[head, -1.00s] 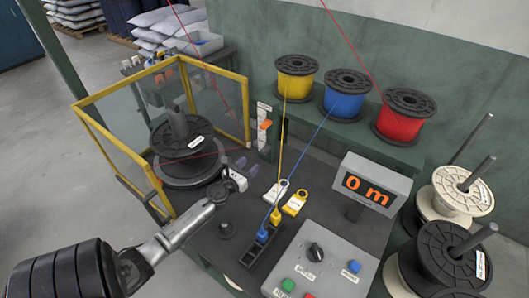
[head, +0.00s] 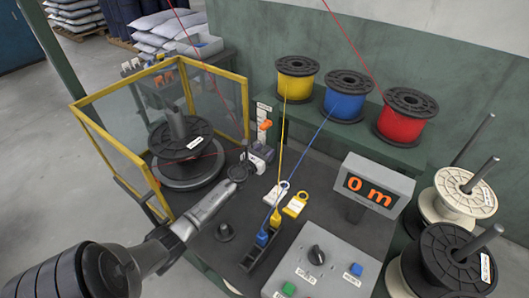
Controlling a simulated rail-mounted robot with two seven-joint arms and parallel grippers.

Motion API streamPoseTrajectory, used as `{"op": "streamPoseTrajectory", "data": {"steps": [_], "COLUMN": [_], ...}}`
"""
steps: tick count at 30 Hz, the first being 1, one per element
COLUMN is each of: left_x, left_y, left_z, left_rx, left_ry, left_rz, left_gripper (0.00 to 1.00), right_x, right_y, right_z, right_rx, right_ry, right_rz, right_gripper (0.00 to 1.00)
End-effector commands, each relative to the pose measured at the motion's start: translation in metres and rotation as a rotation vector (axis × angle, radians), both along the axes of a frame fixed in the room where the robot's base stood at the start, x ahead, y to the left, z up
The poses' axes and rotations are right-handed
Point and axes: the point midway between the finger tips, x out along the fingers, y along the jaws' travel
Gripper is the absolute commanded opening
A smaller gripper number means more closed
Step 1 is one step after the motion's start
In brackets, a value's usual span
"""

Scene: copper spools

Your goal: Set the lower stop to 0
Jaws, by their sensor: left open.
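A narrow upright scale (head: 262,108) with a pale label at its top stands beside the yellow-framed guard. An orange stop (head: 265,125) shows on it. The lower part of the scale is largely hidden behind my left gripper, so I cannot make out a separate lower stop or its reading. My left gripper (head: 262,153) is open, close in front of the scale's lower part; I cannot tell whether it touches anything. My right gripper is not in view.
A yellow-framed clear guard (head: 160,75) surrounds a dark spool (head: 187,150) to the left. A display (head: 369,190) reads "0 m" above a control box (head: 318,265). Yellow and blue wires run down to a black holder (head: 262,248).

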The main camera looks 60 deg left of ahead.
Motion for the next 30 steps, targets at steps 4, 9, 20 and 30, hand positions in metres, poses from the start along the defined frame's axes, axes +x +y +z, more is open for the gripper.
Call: {"op": "streamPoseTrajectory", "data": {"steps": [4, 9, 20, 30], "left_x": [0.0, 0.0, 0.0, 0.0], "left_y": [0.0, 0.0, -0.001, -0.002], "left_z": [0.0, 0.0, 0.0, -0.011], "left_rx": [0.0, 0.0, 0.0, 0.0], "left_ry": [0.0, 0.0, 0.0, 0.0], "left_rz": [0.0, 0.0, -0.002, -0.004], "left_gripper": [0.49, 0.33, 0.0, 0.0], "right_x": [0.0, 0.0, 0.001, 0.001], "right_y": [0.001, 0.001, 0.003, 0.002], "right_z": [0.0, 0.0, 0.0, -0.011], "right_rx": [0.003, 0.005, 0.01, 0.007], "right_ry": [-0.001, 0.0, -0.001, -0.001], "right_rz": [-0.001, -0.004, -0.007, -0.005], "right_gripper": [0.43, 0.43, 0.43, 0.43]}}
